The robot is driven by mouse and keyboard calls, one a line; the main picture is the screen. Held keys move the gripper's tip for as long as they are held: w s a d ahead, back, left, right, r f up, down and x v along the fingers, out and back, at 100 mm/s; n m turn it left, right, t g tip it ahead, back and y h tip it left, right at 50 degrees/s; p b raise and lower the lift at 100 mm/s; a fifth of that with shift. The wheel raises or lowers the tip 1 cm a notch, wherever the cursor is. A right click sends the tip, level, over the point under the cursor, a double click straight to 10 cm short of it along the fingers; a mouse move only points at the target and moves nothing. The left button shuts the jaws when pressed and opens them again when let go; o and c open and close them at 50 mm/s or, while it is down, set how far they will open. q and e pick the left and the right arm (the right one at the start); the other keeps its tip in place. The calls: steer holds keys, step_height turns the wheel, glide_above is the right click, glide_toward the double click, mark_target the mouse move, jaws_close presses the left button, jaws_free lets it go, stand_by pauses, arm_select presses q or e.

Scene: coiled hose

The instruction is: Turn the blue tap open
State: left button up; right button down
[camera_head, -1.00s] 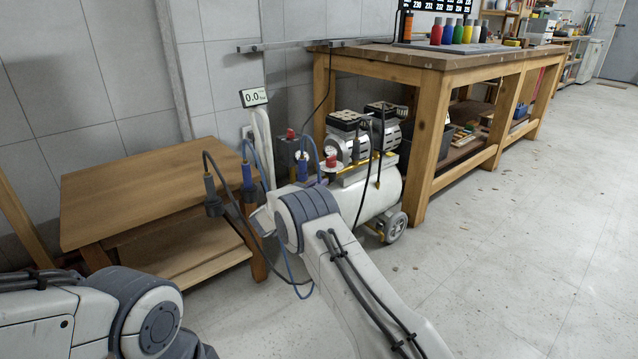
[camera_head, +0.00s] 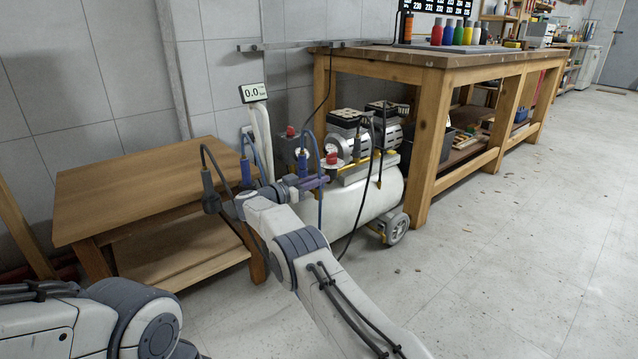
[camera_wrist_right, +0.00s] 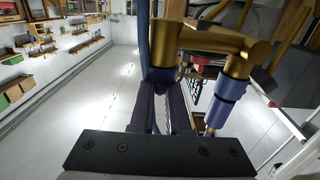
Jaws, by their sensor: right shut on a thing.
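The brass fitting (camera_wrist_right: 218,42) fills the upper middle of the right wrist view. A blue sleeve (camera_wrist_right: 228,98) sits on its right branch. My right gripper (camera_head: 318,182) reaches the blue fittings at the front of the compressor. A blue hose (camera_wrist_right: 143,38) runs close beside the fingers. My left gripper is out of view; only my left arm shows.
The white compressor tank (camera_head: 365,195) stands behind the gripper. A display (camera_head: 253,93) reads 0.0. A low wooden table (camera_head: 130,190) is at left, a workbench (camera_head: 430,140) at right. A dark cable (camera_head: 204,160) loops near my wrist.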

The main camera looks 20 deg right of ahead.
steer(key=shift+w+r, duration=0.1)
steer(key=shift+r, duration=0.15)
stand_by(0.3)
steer(key=c, duration=0.9)
jaws_free()
steer(key=shift+d, duration=0.1)
steer(key=shift+f, duration=0.1)
steer(key=shift+a, duration=0.45)
steer(key=p+v, duration=0.4)
steer(key=v, duration=0.5)
steer(key=shift+s+a, duration=0.2)
steer(key=shift+a, duration=0.1)
